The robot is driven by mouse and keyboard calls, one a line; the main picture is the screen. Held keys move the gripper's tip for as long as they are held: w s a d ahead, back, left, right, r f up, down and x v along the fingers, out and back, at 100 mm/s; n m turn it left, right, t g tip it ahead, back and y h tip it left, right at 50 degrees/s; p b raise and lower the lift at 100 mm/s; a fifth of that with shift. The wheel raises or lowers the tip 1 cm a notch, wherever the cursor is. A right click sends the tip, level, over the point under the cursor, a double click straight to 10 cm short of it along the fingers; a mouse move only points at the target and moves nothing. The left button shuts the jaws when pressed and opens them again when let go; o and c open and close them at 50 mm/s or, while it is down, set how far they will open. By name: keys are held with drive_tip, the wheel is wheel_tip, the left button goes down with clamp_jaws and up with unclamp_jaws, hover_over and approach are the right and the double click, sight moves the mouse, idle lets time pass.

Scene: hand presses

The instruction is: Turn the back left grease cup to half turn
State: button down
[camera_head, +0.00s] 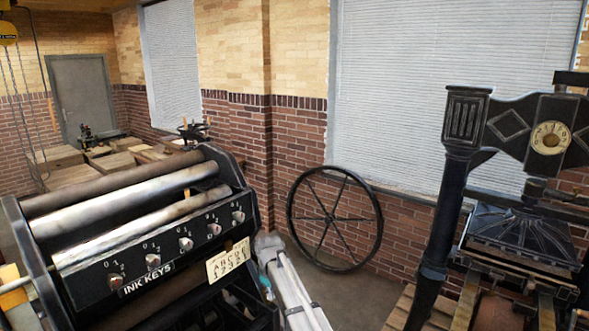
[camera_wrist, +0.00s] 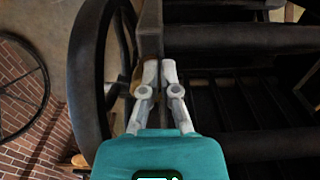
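In the wrist view, the two pale fingertips of my gripper (camera_wrist: 160,69) are close together at the end of a dark upright bar of a machine frame. A narrow dark strip shows between them, and I cannot tell whether they hold anything. A small orange-brown part (camera_wrist: 137,74) shows just left of the left fingertip, partly hidden by it. I cannot tell whether it is a grease cup. No grease cup can be made out clearly in either view. In the head view, my gripper's tips are hidden behind the ink-key press (camera_head: 130,284).
In the wrist view, a large dark wheel (camera_wrist: 84,75) curves close by on the left, and dark rollers (camera_wrist: 240,40) lie to the right. In the head view, a spoked wheel (camera_head: 291,214) stands by the brick wall, and a black hand press (camera_head: 460,160) stands at right.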

drive_tip(key=shift+s+d, duration=0.15)
drive_tip(key=shift+s, duration=0.15)
idle(0.4)
wheel_tip(320, 180, up, 6)
drive_tip(key=p, duration=0.6)
idle(0.3)
drive_tip(key=shift+w+d+r+p, duration=0.25)
drive_tip(key=shift+w+d, duration=0.2)
drive_tip(key=shift+w, duration=0.2)
drive_tip(key=shift+w+d+r+p, duration=0.25)
drive_tip(key=shift+w+d, duration=0.15)
drive_tip(key=shift+w, duration=0.2)
drive_tip(key=shift+f, duration=0.2)
wheel_tip(320, 180, down, 7)
drive_tip(key=b, duration=0.7)
drive_tip(key=shift+r, duration=0.2)
